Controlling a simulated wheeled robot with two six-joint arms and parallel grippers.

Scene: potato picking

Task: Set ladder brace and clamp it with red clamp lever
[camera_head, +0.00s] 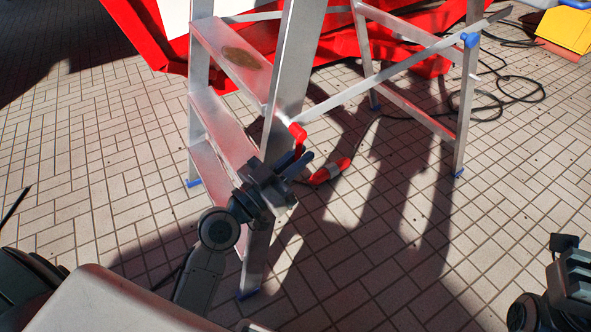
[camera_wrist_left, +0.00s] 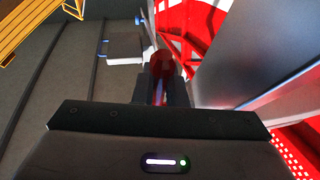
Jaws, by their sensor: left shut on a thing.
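The aluminium step ladder (camera_head: 290,65) stands opened on the paved floor. The ladder brace (camera_head: 385,75) is a flat metal bar running slantwise from the front leg up past the blue knob (camera_head: 470,40) on the rear leg. The red clamp lever (camera_head: 298,132) sits at the brace's lower end on the front leg. My left gripper (camera_head: 296,166) is at the front leg, just below the lever's top. In the left wrist view, its fingers are shut on a red part (camera_wrist_left: 161,62), which looks like the lever. My right gripper (camera_head: 572,272) is at the lower right, its jaws unclear.
A black cable (camera_head: 505,95) loops at the upper right. A large red object (camera_head: 150,35) stands behind the ladder. Paving at the right is mostly free.

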